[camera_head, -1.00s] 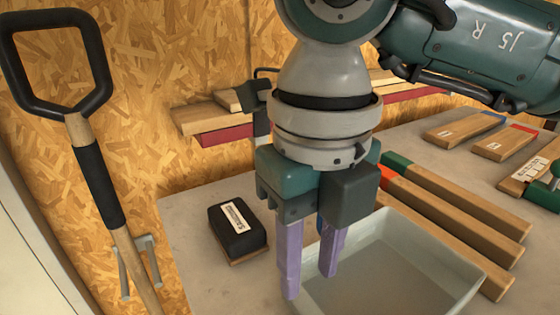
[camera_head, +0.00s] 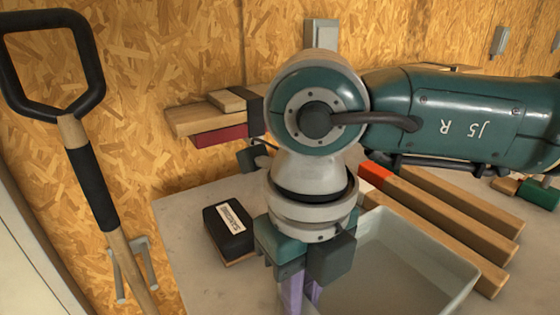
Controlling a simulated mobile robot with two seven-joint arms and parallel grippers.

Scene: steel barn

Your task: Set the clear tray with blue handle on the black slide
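My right gripper (camera_head: 302,295) has purple fingers and points down at the left edge of a pale tray on the bench. Its fingertips are at the bottom edge of the picture, so whether it is open or holds anything cannot be told. The pale tray (camera_head: 455,297) has raised walls and looks empty where visible; its left part is behind the gripper. I see no blue handle on it. No clear tray with a blue handle and no black slide can be made out. My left gripper is not in view.
A black block with a white label (camera_head: 229,230) lies left of the gripper. Long wooden bars (camera_head: 450,220) lie along the tray's right side. Wood pieces (camera_head: 210,117) sit on a red-edged ledge at the wall. A shovel (camera_head: 90,185) stands at the left.

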